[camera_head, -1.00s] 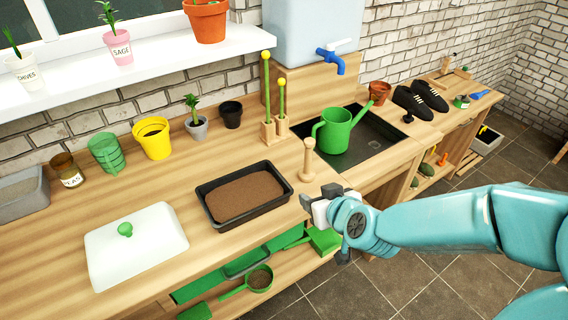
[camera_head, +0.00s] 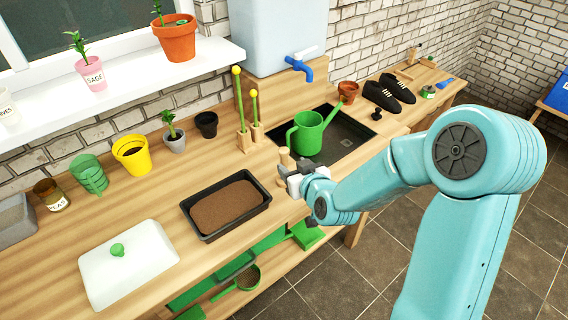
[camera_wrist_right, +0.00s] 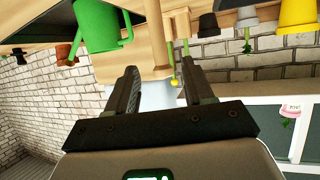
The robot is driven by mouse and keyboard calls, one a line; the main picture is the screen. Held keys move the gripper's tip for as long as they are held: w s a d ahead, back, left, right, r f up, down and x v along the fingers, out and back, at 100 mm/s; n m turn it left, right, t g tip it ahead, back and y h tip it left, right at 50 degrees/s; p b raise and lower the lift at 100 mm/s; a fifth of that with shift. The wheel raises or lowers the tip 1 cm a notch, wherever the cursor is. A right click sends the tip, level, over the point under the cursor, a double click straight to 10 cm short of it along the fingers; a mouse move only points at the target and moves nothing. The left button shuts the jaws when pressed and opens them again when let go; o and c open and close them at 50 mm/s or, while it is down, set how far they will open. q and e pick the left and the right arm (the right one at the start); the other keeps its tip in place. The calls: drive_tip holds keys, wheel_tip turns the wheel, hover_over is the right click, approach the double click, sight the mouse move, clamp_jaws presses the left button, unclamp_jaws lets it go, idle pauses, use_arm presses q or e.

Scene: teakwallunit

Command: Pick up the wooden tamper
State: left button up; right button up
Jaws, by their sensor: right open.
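The wooden tamper (camera_head: 284,155) stands upright on the counter, to the right of the soil tray. In the head view my right gripper (camera_head: 283,177) is in front of it and hides its lower part. In the right wrist view, which is upside down, the open fingers (camera_wrist_right: 158,85) have a pale wooden piece (camera_wrist_right: 153,45) between or just beyond them, which looks like the tamper. I cannot tell whether the fingers touch it. My left gripper is not in view.
A green watering can (camera_head: 308,135) stands by the dark sink just behind the tamper. A wooden block with yellow-tipped stakes (camera_head: 243,140) is close behind. The black soil tray (camera_head: 225,205) lies to the left. A white lid (camera_head: 128,265) lies further left.

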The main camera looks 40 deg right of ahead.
sight(285, 161)
drive_tip(key=shift+x, duration=1)
drive_tip(key=shift+w, duration=0.2)
drive_tip(key=p+x, duration=0.2)
drive_tip(key=x, duration=0.2)
drive_tip(key=shift+w+d+f, duration=0.15)
drive_tip(key=shift+w+f, duration=0.15)
drive_tip(key=shift+f, duration=0.05)
drive_tip(key=shift+s+r, duration=0.15)
drive_tip(key=shift+s, duration=0.05)
drive_tip(key=shift+w, duration=0.1)
clamp_jaws()
